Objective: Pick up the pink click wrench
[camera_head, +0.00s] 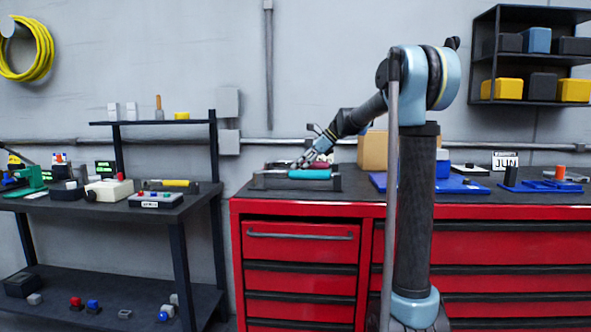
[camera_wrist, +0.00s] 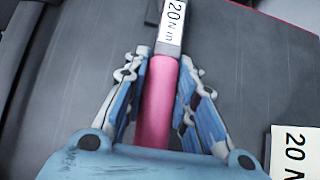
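The pink click wrench shows in the wrist view with its pink handle (camera_wrist: 160,100) running up the middle and a metal shaft labelled 20 N m beyond. My gripper (camera_wrist: 166,62) is open, with one finger on each side of the handle; narrow gaps show along the lower handle. Whether the fingertips touch it, I cannot tell. In the head view my gripper (camera_head: 306,160) is low over the holder, behind a teal handle (camera_head: 309,174), and hides part of the pink wrench.
A white "20 N" label (camera_wrist: 289,152) lies at the lower right in the wrist view. The holder stands on the dark top of the red cabinet (camera_head: 300,247). A cardboard box (camera_head: 373,150) and a blue tray (camera_head: 465,185) are to the right.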

